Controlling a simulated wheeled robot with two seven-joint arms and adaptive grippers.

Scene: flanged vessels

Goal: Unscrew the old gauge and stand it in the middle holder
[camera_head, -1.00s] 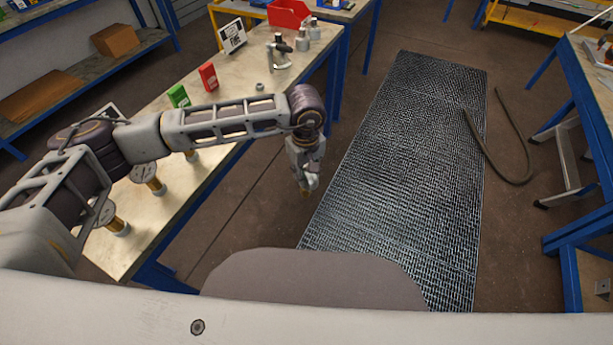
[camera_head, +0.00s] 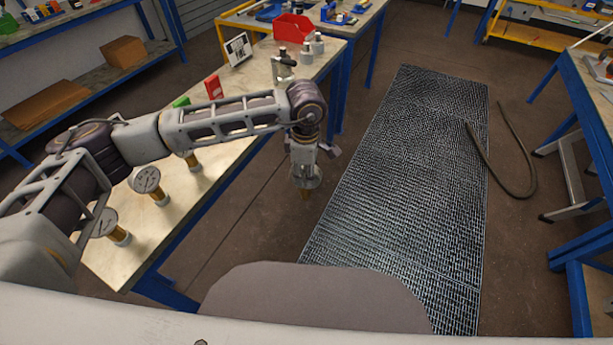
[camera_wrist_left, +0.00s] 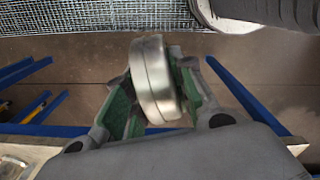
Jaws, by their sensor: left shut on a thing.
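My left gripper (camera_head: 306,172) hangs over the floor beyond the right edge of the workbench (camera_head: 232,160). It is shut on a gauge (camera_head: 305,183), whose brass stem points down. In the left wrist view the gauge's round silver case (camera_wrist_left: 158,80) sits between the green-padded fingers (camera_wrist_left: 150,108). Three more gauges with brass stems stand on the bench: a near one (camera_head: 104,223), a middle one (camera_head: 148,181) and a far one (camera_head: 193,161) partly behind my left arm. I cannot tell which holder is the middle one. My right gripper is not in view.
A red box (camera_head: 213,87) and a green box (camera_head: 181,101) stand on the bench behind my arm. A printed card (camera_head: 238,48), grey fittings (camera_head: 283,66) and a red bin (camera_head: 294,27) are farther back. Dark floor matting (camera_head: 400,190) lies to the right, with a hose (camera_head: 500,165).

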